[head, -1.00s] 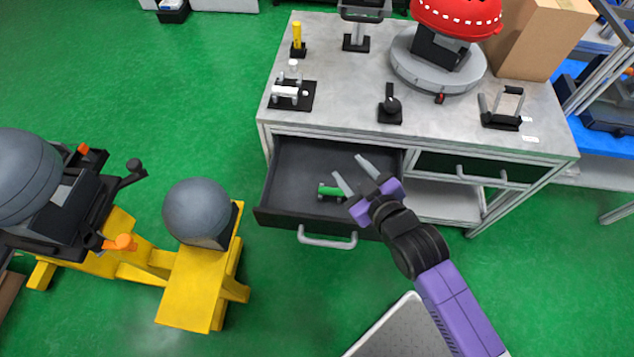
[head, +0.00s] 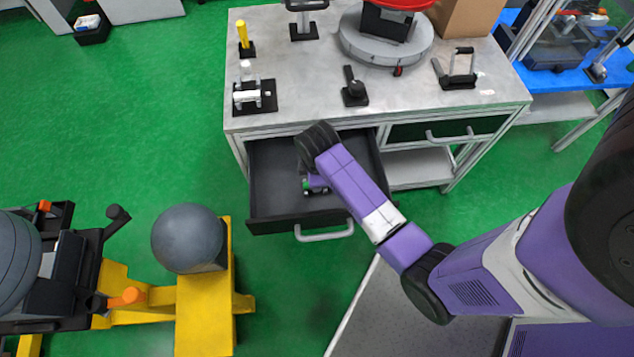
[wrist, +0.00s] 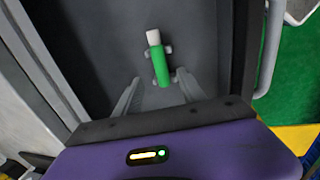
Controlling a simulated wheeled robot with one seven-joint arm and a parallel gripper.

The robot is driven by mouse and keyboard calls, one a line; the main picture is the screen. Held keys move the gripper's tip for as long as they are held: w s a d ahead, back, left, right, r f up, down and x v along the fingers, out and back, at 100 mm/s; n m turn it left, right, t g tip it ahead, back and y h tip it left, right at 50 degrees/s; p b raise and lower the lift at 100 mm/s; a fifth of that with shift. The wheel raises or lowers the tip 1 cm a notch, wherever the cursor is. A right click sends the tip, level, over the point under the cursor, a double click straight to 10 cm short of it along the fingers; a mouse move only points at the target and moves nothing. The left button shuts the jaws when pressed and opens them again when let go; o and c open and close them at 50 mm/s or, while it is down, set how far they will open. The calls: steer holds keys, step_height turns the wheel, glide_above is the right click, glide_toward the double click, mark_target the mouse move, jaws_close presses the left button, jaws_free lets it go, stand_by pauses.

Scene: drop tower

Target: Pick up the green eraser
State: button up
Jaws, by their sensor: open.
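The green eraser (wrist: 159,62) is a green bar with a white end. It lies in the open dark drawer (head: 272,222), with small grey pegs at its sides. In the wrist view my gripper (wrist: 158,76) is open, with one finger to either side of the eraser's lower part. I see no finger touching it, and their height above it is hard to tell. In the head view my arm hides most of the gripper, and only a small bit of green shows beside it.
The drawer walls stand close around my gripper. Above is a grey workbench (head: 300,95) with a black-knobbed fixture (head: 355,92) and other fixtures. A yellow stand with a grey ball (head: 187,238) is to the left. Green floor is free between them.

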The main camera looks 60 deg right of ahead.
steer(key=shift+d+f, duration=0.2)
steer(key=shift+f, duration=0.7)
steer(key=shift+d+f, duration=0.15)
steer(key=shift+f, duration=0.8)
steer(key=shift+d+f, duration=0.2)
steer(key=shift+f, duration=0.7)
jaws_close()
